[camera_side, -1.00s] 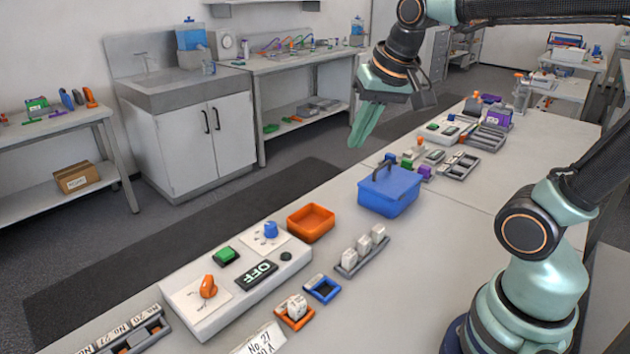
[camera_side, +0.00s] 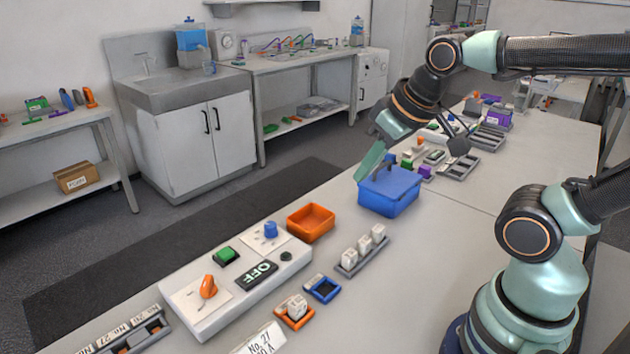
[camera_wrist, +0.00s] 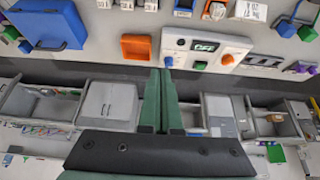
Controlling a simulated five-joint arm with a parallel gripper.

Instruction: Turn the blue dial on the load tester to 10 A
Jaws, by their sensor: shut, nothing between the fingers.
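The load tester (camera_side: 205,318) is a white box at the front left in the side view, with its display reading OFF. Its blue dial (camera_side: 270,230) stands at the far right corner of the box; I cannot read the dial's setting. An orange knob (camera_side: 208,287) and a green button (camera_side: 226,256) are on the same box. The tester also shows in the wrist view (camera_wrist: 236,55), with the blue dial (camera_wrist: 168,62) just beyond my fingertips. My gripper (camera_side: 366,172) is shut and empty, in the air by the blue lidded box, apart from the dial.
A rack of white blocks (camera_side: 362,252) and small blue (camera_side: 323,289) and orange (camera_side: 295,318) holders lie nearer the front. Bare table lies right of the rack.

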